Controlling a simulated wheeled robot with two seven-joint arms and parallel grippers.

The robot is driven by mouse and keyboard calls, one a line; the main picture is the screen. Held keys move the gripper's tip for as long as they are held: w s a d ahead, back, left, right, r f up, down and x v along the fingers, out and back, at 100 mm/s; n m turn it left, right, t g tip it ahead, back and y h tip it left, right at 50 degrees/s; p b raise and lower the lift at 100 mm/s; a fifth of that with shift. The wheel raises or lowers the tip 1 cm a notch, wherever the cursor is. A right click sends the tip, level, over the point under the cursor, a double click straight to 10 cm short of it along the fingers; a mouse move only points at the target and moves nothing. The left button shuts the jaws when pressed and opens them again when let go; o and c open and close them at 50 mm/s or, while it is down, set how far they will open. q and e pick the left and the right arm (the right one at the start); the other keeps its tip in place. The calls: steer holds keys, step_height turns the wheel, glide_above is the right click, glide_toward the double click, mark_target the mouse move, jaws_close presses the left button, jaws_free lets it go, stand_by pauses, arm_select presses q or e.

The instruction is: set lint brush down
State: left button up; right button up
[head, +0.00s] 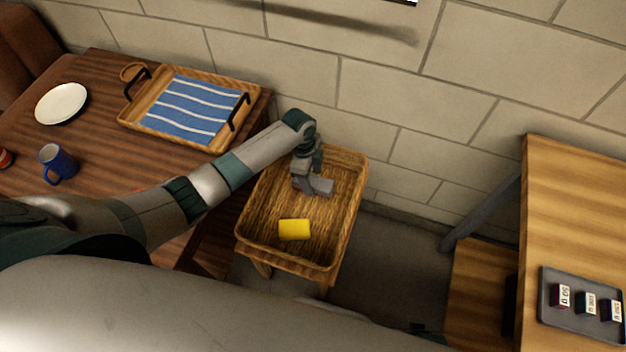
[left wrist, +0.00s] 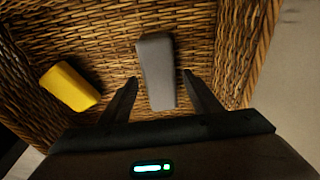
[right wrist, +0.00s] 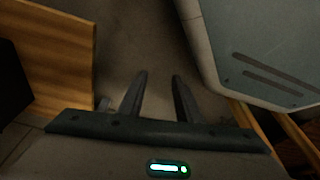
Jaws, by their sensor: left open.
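The lint brush, a grey rounded block (left wrist: 157,75), lies on the woven floor of the wicker basket (left wrist: 100,30). My left gripper (left wrist: 160,79) is open, with one dark finger on each side of the brush's near part. I cannot tell whether the fingers touch it. In the head view my left gripper (head: 305,183) reaches down into the basket (head: 350,190), and brush and gripper are hard to tell apart there. My right gripper (right wrist: 158,75) is open and empty above the floor, and it is not seen in the head view.
A yellow block (head: 294,229) lies in the basket near its front edge. To the left, a dark table holds a striped tray (head: 130,116), a white plate (head: 61,103) and a blue mug (head: 57,163). A wooden table (head: 570,210) with a grey tray (head: 570,318) stands right.

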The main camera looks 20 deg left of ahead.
arm_select(q)
steer(key=r, duration=0.4)
steer(key=a+r, duration=0.1)
steer(key=r, duration=0.1)
steer(key=shift+r+p, duration=0.15)
steer(key=shift+p, duration=0.15)
steer(key=r, duration=0.3)
steer(key=shift+a+r, duration=0.25)
steer(key=shift+r, duration=0.1)
arm_select(e)
steer(key=shift+w+f, duration=0.3)
steer(key=shift+f, duration=0.25)
steer(key=shift+s+f, duration=0.15)
steer(key=shift+s, duration=0.5)
steer(key=shift+a, duration=0.1)
steer(key=shift+w+r, duration=0.2)
steer(key=shift+w, duration=0.5)
